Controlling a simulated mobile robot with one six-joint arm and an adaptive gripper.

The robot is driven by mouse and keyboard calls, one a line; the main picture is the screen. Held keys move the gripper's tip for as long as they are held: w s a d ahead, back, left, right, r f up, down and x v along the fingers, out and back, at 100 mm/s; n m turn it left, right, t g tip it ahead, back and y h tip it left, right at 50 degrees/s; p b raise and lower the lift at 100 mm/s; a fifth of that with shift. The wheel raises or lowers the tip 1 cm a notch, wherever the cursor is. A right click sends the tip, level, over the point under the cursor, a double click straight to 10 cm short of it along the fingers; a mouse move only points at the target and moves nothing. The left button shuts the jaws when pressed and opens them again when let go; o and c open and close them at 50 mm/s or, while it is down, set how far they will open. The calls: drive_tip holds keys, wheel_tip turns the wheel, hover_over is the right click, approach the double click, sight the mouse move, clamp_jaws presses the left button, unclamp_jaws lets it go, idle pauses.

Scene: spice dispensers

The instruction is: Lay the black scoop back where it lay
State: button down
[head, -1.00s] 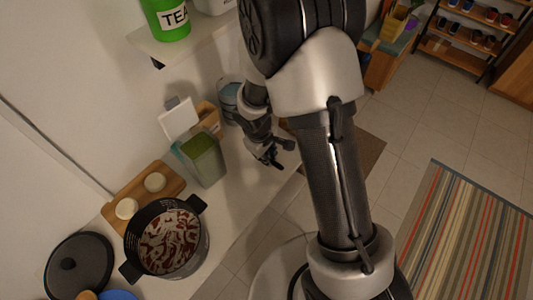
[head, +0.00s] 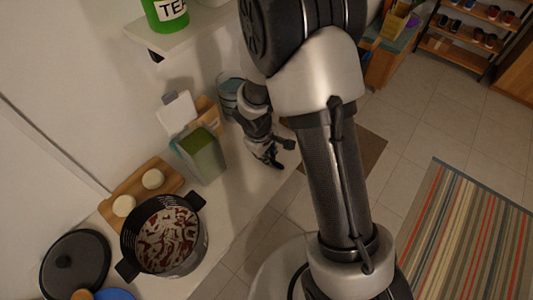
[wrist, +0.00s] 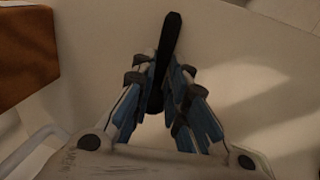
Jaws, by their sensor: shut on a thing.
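My gripper (head: 271,157) is low over the right edge of the white counter (head: 233,208) in the head view. In the wrist view my gripper (wrist: 162,75) has its two fingers closed around the black scoop (wrist: 169,35). One end of the scoop sticks out beyond the fingertips, and its lower end shows as a dark shape between the fingers. In the head view only a small dark part of the scoop (head: 288,144) shows beside the fingers. I cannot tell whether the scoop touches the counter.
A green-filled clear container (head: 202,157) stands left of my gripper, with a blue-tinted container (head: 229,95) behind. A black pot (head: 168,240), a wooden board (head: 128,205) and a dark lid (head: 72,262) are at lower left. A wooden block (wrist: 25,52) is close by.

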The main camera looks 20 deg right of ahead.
drive_tip(key=c, duration=1.5)
unclamp_jaws()
drive_tip(key=r, duration=0.4)
drive_tip(key=s+a+r, duration=0.1)
drive_tip(key=r, duration=0.3)
drive_tip(key=a+r, duration=0.1)
drive_tip(key=r, duration=0.2)
drive_tip(key=shift+s+r, duration=0.25)
drive_tip(key=shift+r, duration=0.15)
drive_tip(key=shift+r, duration=0.1)
drive_tip(key=s+r+m+t, duration=0.1)
drive_tip(key=s+r+m, duration=0.1)
drive_tip(key=s+r, duration=0.3)
drive_tip(key=s+d+r+m+t+y, duration=0.1)
drive_tip(key=s+r+m, duration=0.1)
drive_tip(key=s+r, duration=0.4)
drive_tip(key=s+d+r+m+t, duration=0.1)
drive_tip(key=s+r+m, duration=0.2)
drive_tip(key=s+r, duration=0.2)
drive_tip(key=shift+s+d+r+y, duration=0.15)
drive_tip(key=shift+s+r+y, duration=0.05)
drive_tip(key=shift+s, duration=0.7)
drive_tip(key=shift+s+d+r+y, duration=0.1)
drive_tip(key=shift+s+r+y, duration=0.1)
drive_tip(key=shift+s, duration=0.7)
